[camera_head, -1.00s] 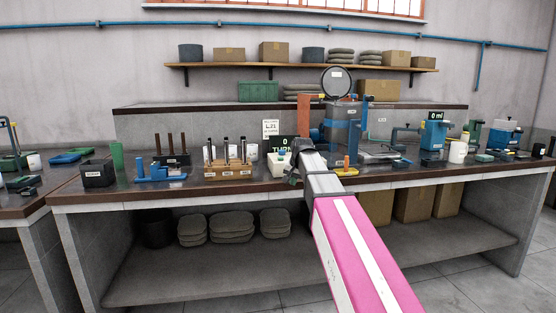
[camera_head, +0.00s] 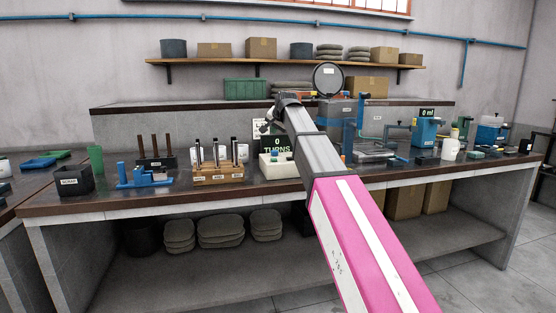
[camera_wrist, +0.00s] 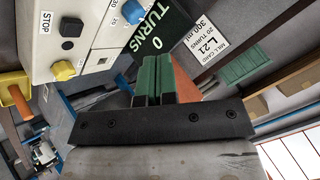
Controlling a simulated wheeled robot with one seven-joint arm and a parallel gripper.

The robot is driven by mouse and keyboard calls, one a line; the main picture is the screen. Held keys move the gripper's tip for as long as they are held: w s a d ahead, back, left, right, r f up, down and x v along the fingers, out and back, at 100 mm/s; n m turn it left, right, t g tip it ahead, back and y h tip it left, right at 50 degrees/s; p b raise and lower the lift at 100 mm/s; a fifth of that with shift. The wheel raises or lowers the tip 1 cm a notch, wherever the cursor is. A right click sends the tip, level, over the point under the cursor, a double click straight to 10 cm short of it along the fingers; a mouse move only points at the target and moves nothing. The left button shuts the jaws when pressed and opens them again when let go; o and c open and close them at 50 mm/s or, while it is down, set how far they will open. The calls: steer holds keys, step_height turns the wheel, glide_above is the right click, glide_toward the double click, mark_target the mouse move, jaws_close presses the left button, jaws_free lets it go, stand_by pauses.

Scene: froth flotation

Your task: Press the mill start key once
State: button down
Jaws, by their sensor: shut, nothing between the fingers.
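The white mill control box (camera_head: 277,168) stands on the bench in the head view, below my raised arm. No START label is readable. The display (camera_wrist: 155,35) reads 0 TURNS and also shows behind the box in the head view (camera_head: 278,145). My gripper (camera_wrist: 157,62) is shut and empty, its greenish fingers apart from the box. It is small in the head view (camera_head: 266,127).
A wooden rack (camera_head: 218,179) with several tools stands left of the box, and a blue stand (camera_head: 143,180) further left. The mill machine (camera_head: 338,120) is partly hidden behind my arm.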

mark_target(274, 160)
steer(key=shift+f, duration=0.1)
steer(key=shift+f, duration=4.35)
steer(key=shift+f, duration=0.15)
steer(key=shift+f, duration=0.3)
steer(key=shift+f, duration=0.45)
steer(key=shift+r, duration=0.95)
steer(key=shift+r, duration=0.1)
